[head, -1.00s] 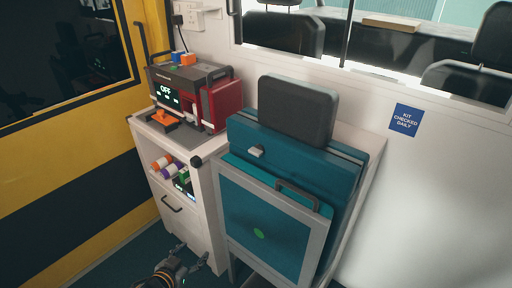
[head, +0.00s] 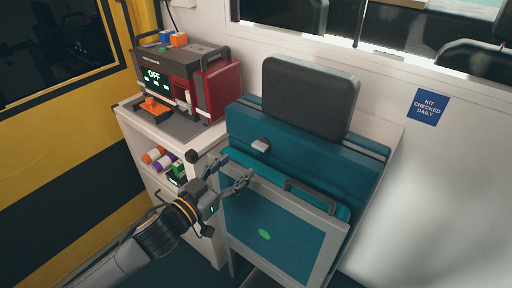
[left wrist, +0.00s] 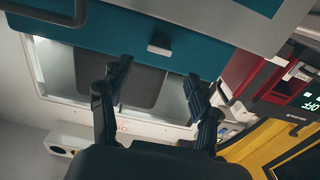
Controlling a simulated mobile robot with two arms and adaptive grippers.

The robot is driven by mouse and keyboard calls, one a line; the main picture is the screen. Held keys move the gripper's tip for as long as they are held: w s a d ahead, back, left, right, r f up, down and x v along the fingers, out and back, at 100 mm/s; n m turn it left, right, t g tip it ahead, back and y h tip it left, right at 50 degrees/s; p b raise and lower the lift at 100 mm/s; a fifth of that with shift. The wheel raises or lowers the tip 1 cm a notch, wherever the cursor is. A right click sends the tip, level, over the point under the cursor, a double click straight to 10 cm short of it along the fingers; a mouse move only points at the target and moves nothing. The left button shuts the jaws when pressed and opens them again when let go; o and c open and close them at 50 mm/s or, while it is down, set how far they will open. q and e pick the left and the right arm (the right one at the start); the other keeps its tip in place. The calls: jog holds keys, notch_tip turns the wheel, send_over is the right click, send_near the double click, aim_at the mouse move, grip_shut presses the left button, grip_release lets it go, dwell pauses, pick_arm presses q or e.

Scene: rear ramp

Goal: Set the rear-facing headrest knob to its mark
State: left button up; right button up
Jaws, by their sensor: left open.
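The rear-facing seat has a dark headrest (head: 310,97) above its teal back (head: 310,165). A small pale grey knob (head: 260,145) sits on the upper left of this back. It also shows in the left wrist view (left wrist: 159,49), ahead of my fingers. I cannot make out a mark beside it. My left gripper (head: 238,168) is open and empty, below and slightly left of the knob, apart from it. In the left wrist view its two fingers (left wrist: 157,75) are spread, with the headrest (left wrist: 145,87) behind them. My right gripper is not in view.
Left of the seat stands a white cabinet (head: 180,215) carrying a red and grey device (head: 190,82) with an "OFF" display. A dark handle (head: 312,192) stands up on the folded teal panel in front. A blue sign (head: 428,107) hangs on the white wall.

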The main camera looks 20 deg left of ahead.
aim_at(257, 148)
pick_arm(q)
jog(key=p+x, duration=0.1)
jog(key=x, duration=0.8)
jog(key=shift+f, duration=0.1)
jog(key=c, duration=1.2)
